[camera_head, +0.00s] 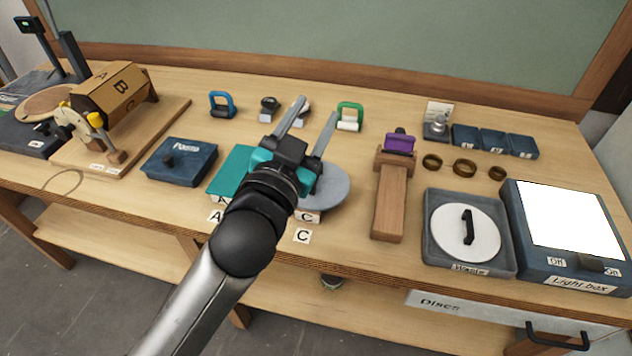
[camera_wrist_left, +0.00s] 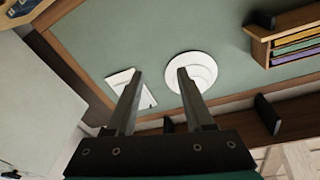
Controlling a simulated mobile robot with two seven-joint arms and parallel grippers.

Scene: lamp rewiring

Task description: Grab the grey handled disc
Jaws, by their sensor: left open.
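A grey disc (camera_head: 328,188) lies on the bench in the middle of the head view, on or over the block marked C (camera_head: 308,216). My left gripper and wrist cover part of it, and no handle on it shows. My left gripper (camera_head: 317,110) is open and empty. In the head view its fingers extend past the disc toward the back of the bench; its height above the bench is hard to tell. In the left wrist view the spread fingers (camera_wrist_left: 159,78) have nothing between them, and the grey disc does not show. My right gripper is not in view.
A white disc with a black handle (camera_head: 467,232) sits in the Waste tray (camera_head: 433,250). A teal block (camera_head: 231,170) lies left of my wrist. A wooden stand with a purple part (camera_head: 390,200) is to the right. Blue and green handled tools (camera_head: 350,113) stand behind.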

